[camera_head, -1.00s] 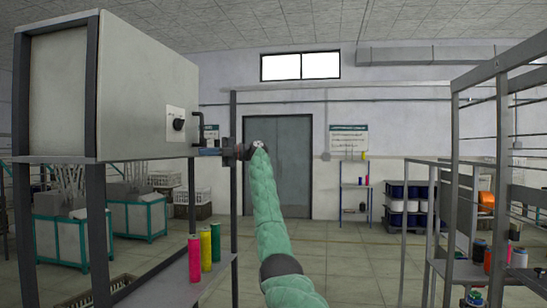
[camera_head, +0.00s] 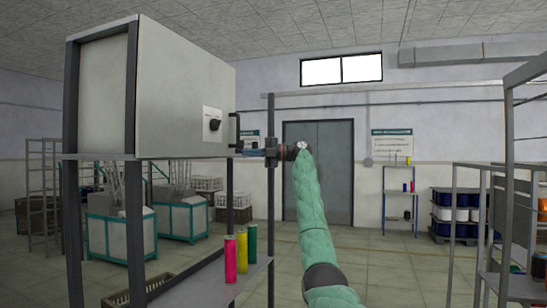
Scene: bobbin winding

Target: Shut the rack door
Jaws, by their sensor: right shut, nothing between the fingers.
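A grey box-shaped cabinet (camera_head: 186,95) sits on top of the dark-framed rack (camera_head: 73,205) at the left. Its right-hand face carries a white label with a black knob (camera_head: 214,125) and, at the far edge, a dark vertical handle (camera_head: 233,130). That face looks in line with the box, but I cannot tell whether it is the door or whether it is fully shut. My right gripper (camera_head: 243,152), on the green-sleeved arm, is shut and empty. Its tips are by the lower end of the handle; I cannot tell if they touch. My left gripper is not in view.
Pink, yellow and green spools (camera_head: 241,256) stand on the rack's lower shelf (camera_head: 215,284). A dark upright post (camera_head: 271,215) is close to my right gripper. Another metal shelf (camera_head: 510,200) stands at the right. The floor (camera_head: 400,270) between is open.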

